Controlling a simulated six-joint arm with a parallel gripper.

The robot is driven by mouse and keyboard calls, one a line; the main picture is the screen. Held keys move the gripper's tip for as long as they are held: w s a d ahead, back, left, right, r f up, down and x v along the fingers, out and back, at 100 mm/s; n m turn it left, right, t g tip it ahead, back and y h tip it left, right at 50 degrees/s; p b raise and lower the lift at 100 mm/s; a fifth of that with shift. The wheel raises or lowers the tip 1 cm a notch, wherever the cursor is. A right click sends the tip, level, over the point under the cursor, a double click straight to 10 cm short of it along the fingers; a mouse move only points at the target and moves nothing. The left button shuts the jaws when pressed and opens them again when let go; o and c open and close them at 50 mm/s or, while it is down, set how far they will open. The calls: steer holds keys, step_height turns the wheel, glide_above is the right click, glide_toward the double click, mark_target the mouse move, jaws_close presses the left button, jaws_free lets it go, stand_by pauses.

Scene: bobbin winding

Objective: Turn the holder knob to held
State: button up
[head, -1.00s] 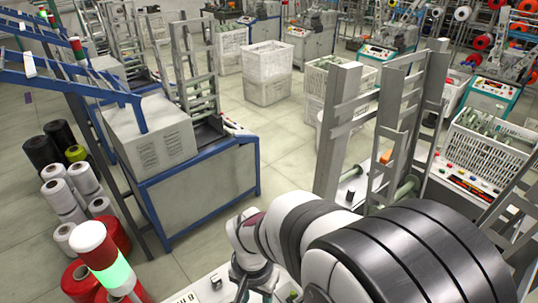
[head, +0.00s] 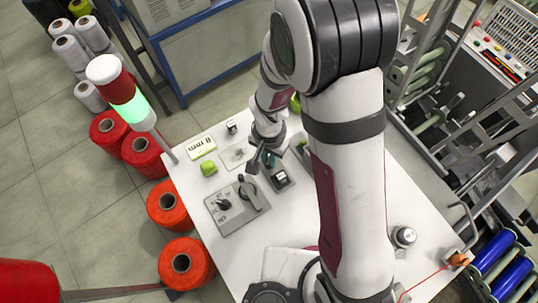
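In the head view a grey control plate (head: 237,206) lies on the white table top. It carries a small dark knob (head: 222,204) on its left and a larger dark lever-like knob (head: 250,193) on its right. Their labels are too small to read, so I cannot tell which one is the holder knob or how it is set. My gripper (head: 262,160) points down just beyond the plate's upper right, apparently apart from both knobs. Its dark fingers are small and partly overlapped by the wrist, so their opening is unclear.
A black switch box (head: 281,180) sits close to the right of my gripper. A signal lamp (head: 125,95) rises at the table's left edge. A metal cylinder (head: 403,236) stands at right.

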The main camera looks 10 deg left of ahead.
steer(key=shift+n, duration=0.3)
jaws_close()
steer(key=n, duration=0.5)
steer(key=shift+d+n, duration=0.1)
steer(key=shift+n, duration=0.3)
steer(key=n, duration=0.5)
steer(key=shift+n, duration=0.4)
steer(key=o, duration=0.7)
jaws_free()
steer(key=shift+c, duration=0.2)
steer(key=shift+r, duration=0.15)
